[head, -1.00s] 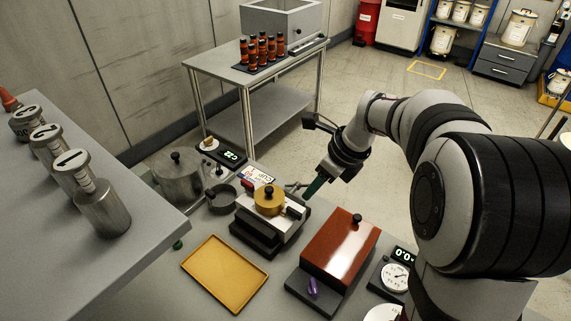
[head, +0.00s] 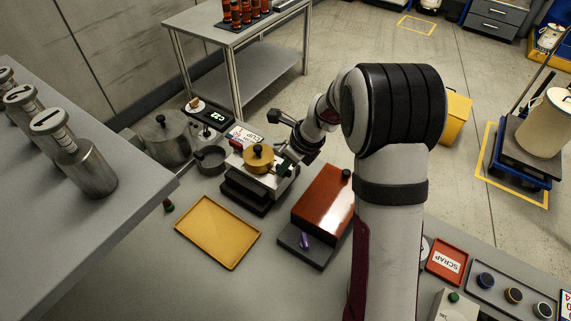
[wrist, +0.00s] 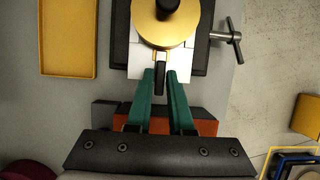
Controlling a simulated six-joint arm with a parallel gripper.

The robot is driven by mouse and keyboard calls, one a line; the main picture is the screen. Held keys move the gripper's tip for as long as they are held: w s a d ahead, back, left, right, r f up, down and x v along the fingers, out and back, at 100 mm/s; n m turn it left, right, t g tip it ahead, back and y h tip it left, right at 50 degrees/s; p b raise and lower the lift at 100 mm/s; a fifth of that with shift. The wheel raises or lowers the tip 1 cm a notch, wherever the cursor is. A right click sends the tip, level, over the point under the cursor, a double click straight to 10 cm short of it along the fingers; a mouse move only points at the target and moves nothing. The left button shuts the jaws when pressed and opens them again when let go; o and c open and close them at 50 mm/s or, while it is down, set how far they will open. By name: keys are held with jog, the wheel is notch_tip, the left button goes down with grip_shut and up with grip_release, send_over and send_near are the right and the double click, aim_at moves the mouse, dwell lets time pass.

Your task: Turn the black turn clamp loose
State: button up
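The black turn clamp (wrist: 160,77) is a short dark bar at the near edge of the pale block, just below the round brass piece (wrist: 165,25) in the wrist view. My gripper (wrist: 162,73) has two green fingers, one on each side of the clamp's bar. The fingers are open, with a narrow gap seeming to remain beside the bar; I cannot tell if either touches. In the head view my gripper (head: 283,168) is at the right side of the brass-topped fixture (head: 258,157), and the arm and fingers largely hide the clamp there.
A red-brown box (head: 323,200) stands close to the right of the fixture. A yellow tray (head: 217,232) lies in front. A metal T-handle (wrist: 232,40) sticks out at the fixture's side. A metal pot (head: 165,138) stands left.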

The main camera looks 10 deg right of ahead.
grip_shut()
jog(key=n+g, duration=0.1)
jog(key=n, duration=0.3)
jog(key=shift+w+d+y, duration=0.1)
jog(key=shift+y, duration=0.3)
jog(key=n+g, duration=0.1)
jog(key=n, duration=0.1)
jog(key=n+g, duration=0.1)
jog(key=n, duration=0.1)
jog(key=shift+w+y, duration=0.1)
jog(key=shift+y, duration=0.2)
jog(key=n+g, duration=0.1)
jog(key=n, duration=0.4)
jog(key=shift+w+g, duration=0.1)
jog(key=shift+g, duration=0.3)
jog(key=n+g+h, duration=0.1)
jog(key=n, duration=0.3)
jog(key=shift+w+n, duration=0.1)
jog(key=shift+n, duration=0.3)
jog(key=shift+g+h, duration=0.3)
jog(key=o, duration=0.5)
grip_release()
